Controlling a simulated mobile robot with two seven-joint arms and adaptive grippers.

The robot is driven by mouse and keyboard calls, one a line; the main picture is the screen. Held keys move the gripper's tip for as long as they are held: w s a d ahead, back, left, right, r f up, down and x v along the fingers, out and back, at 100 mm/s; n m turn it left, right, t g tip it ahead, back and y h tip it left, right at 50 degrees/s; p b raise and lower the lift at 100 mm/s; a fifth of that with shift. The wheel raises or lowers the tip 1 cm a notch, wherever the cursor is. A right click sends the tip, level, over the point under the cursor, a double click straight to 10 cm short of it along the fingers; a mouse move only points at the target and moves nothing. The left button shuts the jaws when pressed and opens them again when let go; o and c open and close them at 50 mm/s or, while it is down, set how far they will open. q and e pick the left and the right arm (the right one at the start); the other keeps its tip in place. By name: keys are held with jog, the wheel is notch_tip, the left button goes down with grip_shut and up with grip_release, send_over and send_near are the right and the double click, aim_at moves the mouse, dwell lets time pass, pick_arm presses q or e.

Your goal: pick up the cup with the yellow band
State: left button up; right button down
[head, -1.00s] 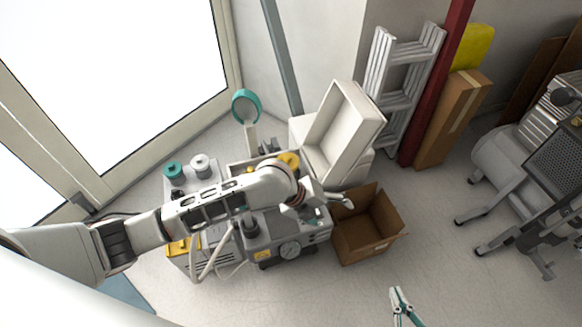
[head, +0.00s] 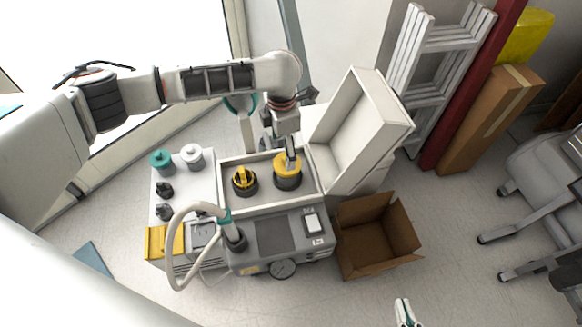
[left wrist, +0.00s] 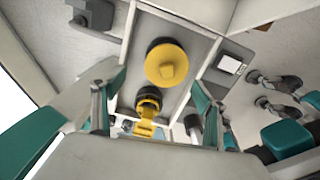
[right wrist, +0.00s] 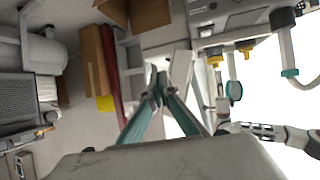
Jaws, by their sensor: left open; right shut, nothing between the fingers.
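Two black round cups with yellow on them sit in the pale recessed top of the compressor unit (head: 223,168). The right one (head: 288,182) has a broad yellow top; the left one (head: 244,181) is smaller with a raised yellow grip. I cannot tell which is meant by the yellow band. My left gripper (head: 291,160) is over the right one and hides part of it. In the left wrist view the broad yellow top (left wrist: 167,65) and smaller yellow piece (left wrist: 148,108) lie between and beyond its open, empty fingers. My right gripper (head: 405,312) is shut and empty, low at the right.
An upright open white lid or box (head: 362,115) stands close right of the left gripper. A hose (head: 180,235) arches over the unit's front left. Teal (head: 162,161) and white (head: 192,156) knobs are at left. An open cardboard box (head: 375,235) stands on the floor at right.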

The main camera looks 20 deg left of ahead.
aim_at(284, 182)
pick_arm(q)
jog(key=shift+s+f, duration=0.25)
jog(key=shift+f, duration=0.55)
jog(key=shift+f+b, duration=0.3)
jog(key=shift+f, duration=0.05)
jog(key=shift+d+f, duration=0.15)
jog(key=shift+f, duration=0.1)
jog(key=f+b, duration=0.1)
jog(key=d+f, duration=0.1)
jog(key=f, duration=0.1)
jog(key=shift+s+f+b, duration=0.2)
jog(key=shift+f+b, duration=0.1)
jog(key=shift+b, duration=0.05)
jog(key=shift+w+a+f, duration=0.1)
jog(key=shift+w+f, duration=0.05)
jog(key=shift+f, duration=0.4)
jog(key=shift+w+r, duration=0.1)
jog(key=shift+r, duration=0.2)
jog(key=c, duration=1.5)
jog(key=shift+o, duration=0.2)
pick_arm(e)
jog(key=shift+a+r+m, duration=0.4)
jog(key=shift+a+r, duration=0.25)
jog(key=shift+a, duration=0.35)
